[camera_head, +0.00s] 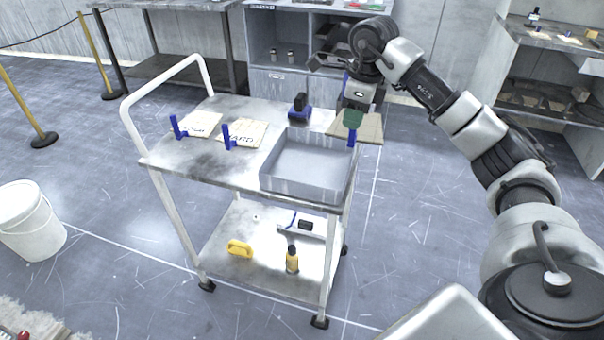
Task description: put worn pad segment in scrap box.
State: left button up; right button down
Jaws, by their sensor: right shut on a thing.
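The scrap box appears to be the open grey box (277,178) at the front right of the cart's top. It looks empty. My right gripper (352,112) reaches in from the right, above the back right corner of the box. It points down and is shut on a tan pad segment (371,128), which has a green and blue piece at the grip. The held segment is beside and above the box rim; whether it touches is unclear. Two other tan pads, a left one (203,122) and a middle one (250,131), lie on the cart with blue upright pieces. My left gripper is out of view.
The cart (185,160) has a white handle on its left. A black and blue tool (300,107) stands behind the box. The lower shelf holds a yellow handle (239,249) and a yellow bottle (292,260). A white bucket (30,222) stands left on open floor.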

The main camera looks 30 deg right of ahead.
jog(key=w+a+f, duration=0.1)
jog(key=a+f, duration=0.2)
jog(key=w+a+f+p, duration=0.1)
jog(key=a+f, duration=0.3)
jog(key=w+a+f+p, duration=0.1)
jog(key=w+a+f, duration=0.1)
jog(key=a+f, duration=0.1)
jog(key=shift+w+a+f, duration=0.1)
jog(key=shift+a+f, duration=0.15)
jog(key=shift+f, duration=0.2)
jog(key=c, duration=1.1)
grip_release()
jog(key=shift+f, duration=0.1)
jog(key=shift+r, duration=0.3)
notch_tip(320, 180, up, 12)
jog(key=s+d, duration=0.1)
jog(key=shift+f+b, duration=0.2)
jog(key=shift+b, duration=0.15)
